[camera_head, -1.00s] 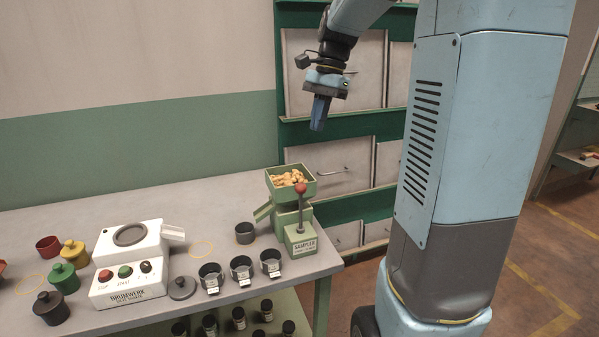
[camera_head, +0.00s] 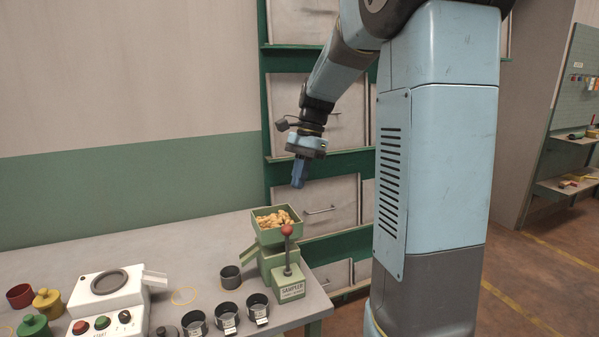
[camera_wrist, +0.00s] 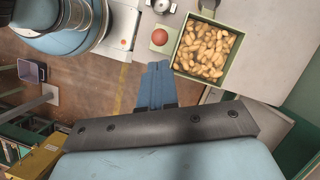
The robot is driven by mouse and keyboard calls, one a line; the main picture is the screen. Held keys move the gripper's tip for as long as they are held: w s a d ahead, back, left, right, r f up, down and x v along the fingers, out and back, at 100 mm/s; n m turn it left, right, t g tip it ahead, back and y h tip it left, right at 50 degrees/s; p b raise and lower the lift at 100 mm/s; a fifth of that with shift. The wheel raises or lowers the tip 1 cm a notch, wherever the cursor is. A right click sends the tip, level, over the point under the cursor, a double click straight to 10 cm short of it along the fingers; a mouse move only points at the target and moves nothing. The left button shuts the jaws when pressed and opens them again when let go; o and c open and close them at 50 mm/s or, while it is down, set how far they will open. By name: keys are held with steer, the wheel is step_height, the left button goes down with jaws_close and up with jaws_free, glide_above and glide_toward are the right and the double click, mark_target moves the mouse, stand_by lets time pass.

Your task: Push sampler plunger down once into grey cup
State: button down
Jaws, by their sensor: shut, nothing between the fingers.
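The green sampler (camera_head: 291,280) stands at the right end of the bench, with a hopper of nuts (camera_head: 274,218) on top. Its plunger has a red knob (camera_head: 287,230) on an upright rod. The knob also shows in the wrist view (camera_wrist: 159,37), beside the hopper. A grey cup (camera_head: 230,277) stands on the bench left of the sampler, by its chute (camera_head: 248,254). My gripper (camera_head: 298,184) is shut and empty, pointing down, in the air above the hopper and knob. In the wrist view my closed fingers (camera_wrist: 155,84) are apart from the knob.
Several labelled dark cups (camera_head: 227,318) stand along the bench front. A white machine (camera_head: 108,293) with buttons, a yellow pot (camera_head: 47,303) and a green pot (camera_head: 34,327) are at left. A green rack (camera_head: 264,110) with pale panels stands behind. The air around my gripper is clear.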

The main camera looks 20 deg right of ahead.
mark_target(288, 225)
steer(key=x, duration=0.9)
steer(key=shift+f, duration=0.3)
